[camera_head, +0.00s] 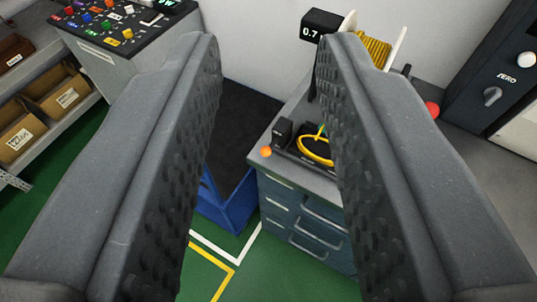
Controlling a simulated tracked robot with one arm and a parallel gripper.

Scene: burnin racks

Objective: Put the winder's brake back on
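My gripper (268,48) is open and empty, its two dark ribbed fingers wide apart in the foreground. Past the right finger, the winder stands on a grey bench, with a yellow-wound spool (375,48) and a black display (322,25) reading 0.7. A red ball knob (432,109) shows to the right of that finger, near the spool. An orange ball (265,152) is at the bench's left front edge, beside a small black block (283,132). I cannot tell which part is the brake. The right finger hides much of the winder.
The bench (300,181) has blue-grey drawers. A yellow loop (315,148) lies in a dark tray on it. A blue bin (226,207) stands left of the bench. A button console (113,27), box shelves (62,88) and a dark cabinet (490,60) flank the scene. Green floor is clear in front.

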